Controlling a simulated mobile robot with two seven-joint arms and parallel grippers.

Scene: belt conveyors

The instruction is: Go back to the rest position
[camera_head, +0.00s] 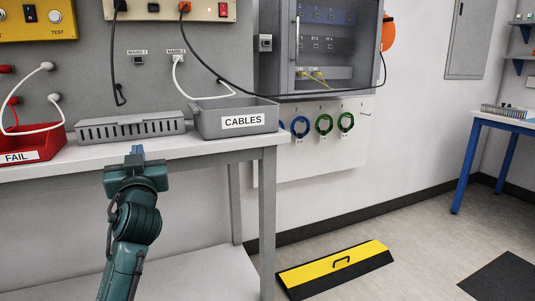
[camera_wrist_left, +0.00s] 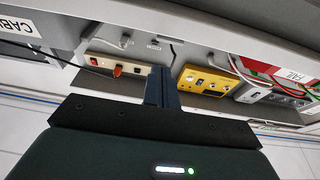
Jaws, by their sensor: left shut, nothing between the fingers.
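My left gripper (camera_head: 135,155) is in front of the workbench edge, just below the grey slotted tray, with its fingers pointing up and away from me. Its fingers are shut and hold nothing. The shut fingers also show in the left wrist view (camera_wrist_left: 161,88). My left arm comes up from the bottom of the head view. My right gripper is in neither view.
A workbench (camera_head: 205,146) carries a red FAIL bin (camera_head: 40,147), a slotted grey tray (camera_head: 130,128) and a grey CABLES bin (camera_head: 225,125). A yellow-black ramp (camera_head: 335,268) lies on the floor.

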